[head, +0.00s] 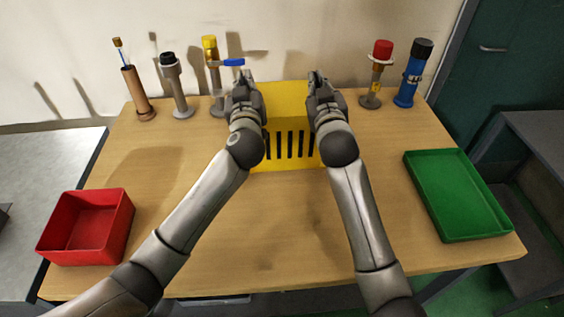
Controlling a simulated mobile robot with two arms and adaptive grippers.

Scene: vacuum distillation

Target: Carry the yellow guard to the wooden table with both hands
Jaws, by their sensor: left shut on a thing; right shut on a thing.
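The yellow guard (284,103), a bright panel with a row of dark slots in its front, is at the back middle of the wooden table (250,225). My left gripper (243,82) is shut on the guard's left side. My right gripper (318,80) is shut on its right side. Both hands and forearms cover the guard's side edges. I cannot tell whether its lower edge touches the table.
A copper tube (138,95), a black-capped grey post (176,88) and a yellow-topped blue-handled valve (213,75) stand back left. A red-topped valve (377,75) and blue cylinder (411,78) stand back right. A red bin (88,228) and green tray (457,194) flank the clear front middle.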

